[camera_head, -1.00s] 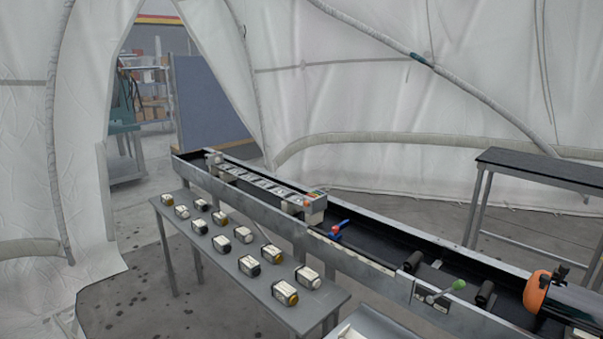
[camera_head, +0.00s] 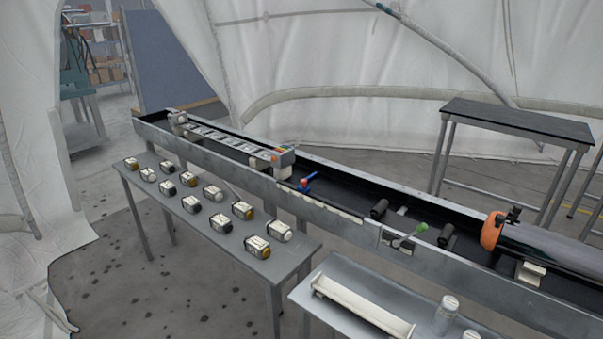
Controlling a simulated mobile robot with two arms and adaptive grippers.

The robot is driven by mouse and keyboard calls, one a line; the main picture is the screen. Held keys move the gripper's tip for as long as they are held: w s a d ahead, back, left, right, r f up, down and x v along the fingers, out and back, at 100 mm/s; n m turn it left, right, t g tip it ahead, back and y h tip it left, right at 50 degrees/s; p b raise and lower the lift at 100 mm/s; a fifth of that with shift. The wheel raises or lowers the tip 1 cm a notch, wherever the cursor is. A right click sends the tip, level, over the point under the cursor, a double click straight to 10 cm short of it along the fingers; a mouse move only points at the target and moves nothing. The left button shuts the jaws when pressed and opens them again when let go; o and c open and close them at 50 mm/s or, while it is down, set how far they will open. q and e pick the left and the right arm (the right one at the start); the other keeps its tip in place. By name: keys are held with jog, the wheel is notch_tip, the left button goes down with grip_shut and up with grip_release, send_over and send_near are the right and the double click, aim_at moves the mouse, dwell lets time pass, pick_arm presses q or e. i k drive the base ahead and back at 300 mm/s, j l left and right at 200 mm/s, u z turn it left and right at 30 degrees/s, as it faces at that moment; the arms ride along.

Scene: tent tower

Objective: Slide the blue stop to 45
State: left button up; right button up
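The blue stop (camera_head: 308,180) sits on the near rail of the long grey trough (camera_head: 220,160), about midway along it, with a small red part at its foot. A pale scale strip (camera_head: 322,206) runs along the near rail to the right of the stop. Its numbers are too small to read, so I cannot tell which mark the stop is at. Neither of my grippers shows in the head view.
A grey table (camera_head: 205,235) with several labelled jars stands in front of the trough. A lower table (camera_head: 345,320) holds a white tray (camera_head: 360,307) and clear jars. A green-knobbed lever (camera_head: 421,228) and an orange-ended cylinder (camera_head: 492,231) are to the right. A black-topped table (camera_head: 515,120) stands behind.

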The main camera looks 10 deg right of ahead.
aim_at(312, 177)
jog(key=i+j, duration=0.45)
jog(key=i, duration=0.15)
jog(key=i+j+u, duration=0.15)
jog(key=i+j, duration=0.3)
jog(key=i, duration=0.15)
